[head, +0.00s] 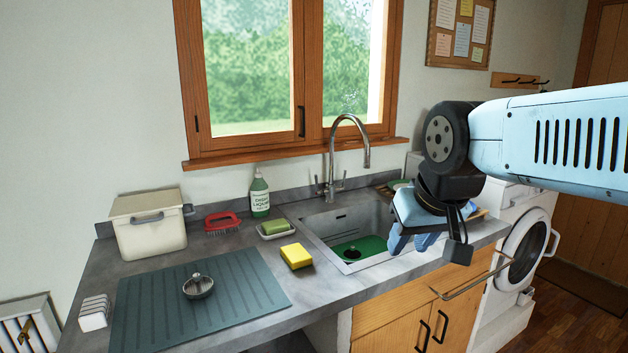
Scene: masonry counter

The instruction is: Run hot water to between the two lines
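The sink (368,219) is a steel basin set in the grey counter, with a green surface (372,245) at its bottom and a small dark round spot on it. I cannot make out two lines. The chrome tap (332,165) arches over the basin from behind, with small handles at its base. No stream shows below its spout. My gripper (412,243), with pale blue fingers, points down over the right part of the sink and hides some of it. It is apart from the tap, and its finger opening is unclear.
A metal strainer-like piece (198,288) lies on a ribbed mat (245,290). A yellow sponge (296,256), soap dish (276,234), green bottle (259,195), red brush (222,222) and lidded bin (150,235) stand left of the sink. A window sill (270,152) runs behind the tap.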

